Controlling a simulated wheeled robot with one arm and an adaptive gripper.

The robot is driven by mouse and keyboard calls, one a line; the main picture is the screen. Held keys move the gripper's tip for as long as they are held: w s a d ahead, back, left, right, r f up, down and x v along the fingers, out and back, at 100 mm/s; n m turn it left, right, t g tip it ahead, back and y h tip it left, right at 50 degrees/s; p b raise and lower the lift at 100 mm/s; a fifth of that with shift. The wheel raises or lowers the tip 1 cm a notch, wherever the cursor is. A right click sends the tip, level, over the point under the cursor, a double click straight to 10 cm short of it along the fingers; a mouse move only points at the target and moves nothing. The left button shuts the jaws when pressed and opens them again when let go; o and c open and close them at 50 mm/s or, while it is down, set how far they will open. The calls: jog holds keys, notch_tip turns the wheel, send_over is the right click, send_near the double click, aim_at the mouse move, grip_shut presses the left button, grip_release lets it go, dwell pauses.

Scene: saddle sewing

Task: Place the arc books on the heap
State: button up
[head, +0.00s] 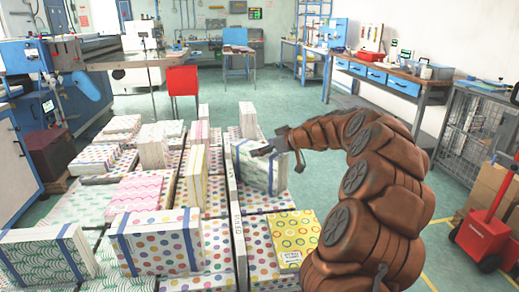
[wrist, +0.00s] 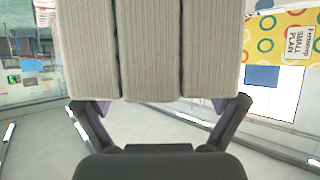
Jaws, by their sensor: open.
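A blue-strapped bundle of books (head: 262,170) with a pale, greenish pattern stands upright at the right of the heap area. My gripper (head: 278,146) is at its upper right edge. In the wrist view, the open fingers of my gripper (wrist: 160,108) stand on either side of three cream page blocks (wrist: 150,50), which fill the space ahead; contact cannot be told. Another strapped bundle with green arcs (head: 38,262) stands at the front left. The bundle's pattern is too small to name surely. Which pile is the heap is not clear.
A strapped dotted bundle (head: 160,244) stands at the front. A yellow circle-patterned book (head: 293,238) lies at the front right and shows in the wrist view (wrist: 283,35). White book stacks (head: 152,152) stand behind.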

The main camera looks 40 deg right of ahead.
jog(key=v, duration=1.1)
jog(key=shift+b, duration=0.3)
jog(key=shift+s+a, duration=0.1)
jog(key=shift+a, duration=0.1)
